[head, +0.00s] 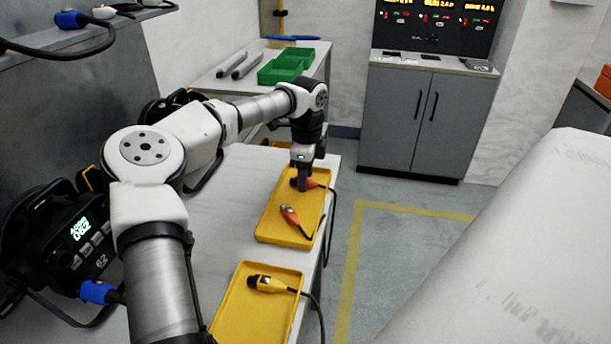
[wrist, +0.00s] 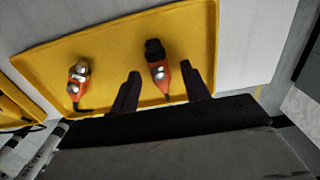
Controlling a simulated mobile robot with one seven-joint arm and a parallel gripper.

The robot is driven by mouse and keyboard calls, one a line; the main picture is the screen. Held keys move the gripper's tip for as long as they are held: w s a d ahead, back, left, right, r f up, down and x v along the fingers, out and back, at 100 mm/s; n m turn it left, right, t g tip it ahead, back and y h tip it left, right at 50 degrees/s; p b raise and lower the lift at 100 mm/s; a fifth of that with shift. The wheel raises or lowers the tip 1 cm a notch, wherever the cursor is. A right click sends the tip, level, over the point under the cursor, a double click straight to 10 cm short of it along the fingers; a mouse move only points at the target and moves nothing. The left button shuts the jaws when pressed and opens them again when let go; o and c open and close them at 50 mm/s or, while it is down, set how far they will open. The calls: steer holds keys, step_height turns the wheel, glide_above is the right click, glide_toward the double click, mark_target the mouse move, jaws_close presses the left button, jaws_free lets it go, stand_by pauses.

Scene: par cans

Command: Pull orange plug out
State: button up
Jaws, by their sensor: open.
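An orange plug with a black end (wrist: 158,72) lies in a yellow tray (head: 265,228) on the bench. It also shows in the head view (head: 313,184), partly hidden by my gripper. My gripper (head: 302,186) points down over the far part of this tray. In the wrist view its two dark fingers (wrist: 160,80) are apart, one on each side of this plug, with a gap to it. I cannot tell how far above the tray the fingertips are. A second orange connector with a silvery end (wrist: 78,80) lies beside it, also seen in the head view (head: 290,216).
A nearer yellow tray (head: 228,310) holds a yellow connector (head: 268,284) with a black cable. A black lamp (head: 72,245) with a green display and a blue plug (head: 97,292) stands at left. The bench's middle is clear.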

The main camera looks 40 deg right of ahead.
step_height(320, 180, up, 13)
steer(key=shift+r, duration=0.2)
steer(key=shift+s+d, duration=0.1)
steer(key=shift+s, duration=0.05)
